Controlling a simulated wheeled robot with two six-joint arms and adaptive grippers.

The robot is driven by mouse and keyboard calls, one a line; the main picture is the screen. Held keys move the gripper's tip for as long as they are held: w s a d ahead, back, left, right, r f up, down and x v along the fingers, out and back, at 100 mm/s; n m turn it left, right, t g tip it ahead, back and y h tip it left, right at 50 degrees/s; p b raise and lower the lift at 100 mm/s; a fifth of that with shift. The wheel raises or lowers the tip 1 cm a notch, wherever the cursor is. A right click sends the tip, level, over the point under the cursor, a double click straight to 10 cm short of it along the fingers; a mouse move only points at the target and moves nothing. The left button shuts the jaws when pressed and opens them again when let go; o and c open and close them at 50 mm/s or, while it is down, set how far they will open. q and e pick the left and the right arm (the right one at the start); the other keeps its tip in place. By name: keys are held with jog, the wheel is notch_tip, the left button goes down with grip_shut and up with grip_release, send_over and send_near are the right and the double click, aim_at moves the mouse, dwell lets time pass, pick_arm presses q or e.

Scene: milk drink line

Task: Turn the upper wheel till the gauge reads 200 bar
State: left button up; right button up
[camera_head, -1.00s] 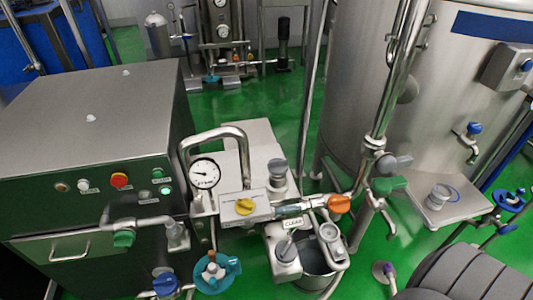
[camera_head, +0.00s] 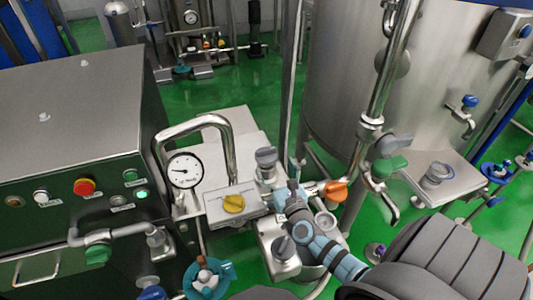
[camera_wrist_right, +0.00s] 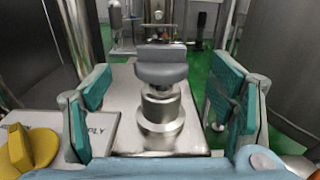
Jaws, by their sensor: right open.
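The upper wheel (camera_head: 266,158) is a grey knob on a short metal stem, standing on the steel block behind the yellow-knob plate. In the right wrist view the same grey wheel (camera_wrist_right: 162,66) is centred between two teal finger pads. My right gripper (camera_head: 287,192) comes in from the lower right and is open. Its pads stand on either side of the wheel in the wrist view, with gaps on both sides. The round white gauge (camera_head: 185,170) is left of the wheel. Its needle points to the left; the figures are too small to read. My left gripper is not in view.
A yellow knob (camera_head: 234,203) sits on a plate left of my right gripper. An orange handle (camera_head: 336,191) is close on its right. A second grey knob (camera_head: 283,247) is lower down. A bent steel pipe (camera_head: 205,122) arches behind the gauge. A large tank (camera_head: 440,80) stands at right.

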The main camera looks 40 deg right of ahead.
aim_at(267, 151)
jog(key=b+x, duration=0.2)
jog(key=x, duration=0.5)
jog(key=shift+w+d, duration=0.25)
jog(key=shift+w, duration=0.3)
jog(key=shift+s+d+r, duration=0.1)
jog(key=c, duration=1.1)
jog(key=shift+h, duration=0.3)
